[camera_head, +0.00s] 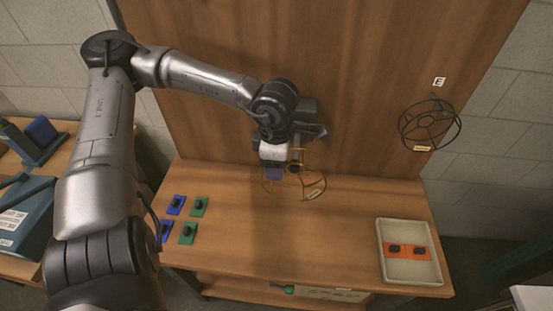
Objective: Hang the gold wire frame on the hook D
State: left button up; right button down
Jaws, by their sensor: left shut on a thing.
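The gold wire frame (316,190) shows in the head view in front of the wooden back panel, just above or at the table; I cannot tell whether it touches. My left gripper (293,160) is shut on the gold wire frame, and its body covers part of the frame. Hook D and its label do not show; my left arm covers part of the panel. A black wire frame (430,124) hangs on the panel at the right, below the letter E label (439,82). My right gripper is not in view.
Blue and green pieces with black parts (188,232) lie on the left of the wooden table (300,240). A pale tray (412,272) with orange pieces (408,251) stands at the right. The table's middle is clear. A side table is at the left.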

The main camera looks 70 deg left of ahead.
pick_arm(q)
jog(key=s+d+b, duration=0.2)
jog(key=d, duration=0.1)
dwell(0.7)
dwell(0.7)
dwell(0.6)
